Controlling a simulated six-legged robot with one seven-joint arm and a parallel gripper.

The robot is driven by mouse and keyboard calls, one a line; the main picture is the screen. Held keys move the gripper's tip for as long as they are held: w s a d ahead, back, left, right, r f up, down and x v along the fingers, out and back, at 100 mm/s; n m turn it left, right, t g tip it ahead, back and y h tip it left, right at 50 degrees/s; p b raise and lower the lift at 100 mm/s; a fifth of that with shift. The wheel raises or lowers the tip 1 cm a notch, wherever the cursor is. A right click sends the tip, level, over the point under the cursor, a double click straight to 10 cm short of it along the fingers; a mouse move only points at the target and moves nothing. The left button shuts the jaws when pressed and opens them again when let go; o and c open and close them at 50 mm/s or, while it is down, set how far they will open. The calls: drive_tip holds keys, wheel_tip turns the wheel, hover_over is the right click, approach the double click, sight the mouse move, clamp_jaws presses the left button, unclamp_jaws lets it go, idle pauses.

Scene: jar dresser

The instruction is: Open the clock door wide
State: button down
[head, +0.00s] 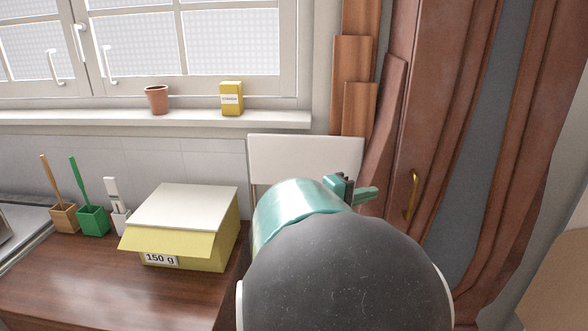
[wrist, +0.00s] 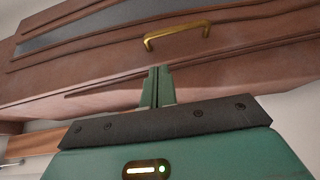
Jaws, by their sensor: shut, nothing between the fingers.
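The clock is a tall reddish-brown wooden case with wavy edges at the right of the head view. Its door (head: 432,150) has a long grey panel and a brass handle (head: 411,195) on its left side. The door looks closed. My gripper (head: 366,193) is left of the handle, shut and empty. In the wrist view the green fingers (wrist: 157,75) are together, pointing at the clock's wood. The brass handle (wrist: 177,36) lies just beyond the fingertips there, apart from them. My arm hides the lower part of the clock in the head view.
A yellow box (head: 190,238) with a white lid stands on the brown counter (head: 90,285) at the left. A white chair back (head: 300,155) is behind my arm. A pot (head: 156,99) and small yellow box (head: 231,98) stand on the windowsill.

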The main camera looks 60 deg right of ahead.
sight(404, 181)
drive_tip(key=shift+h, duration=0.3)
drive_tip(key=x, duration=1.1)
drive_tip(key=shift+r, duration=0.3)
drive_tip(key=shift+s, duration=0.1)
drive_tip(key=shift+s, duration=0.1)
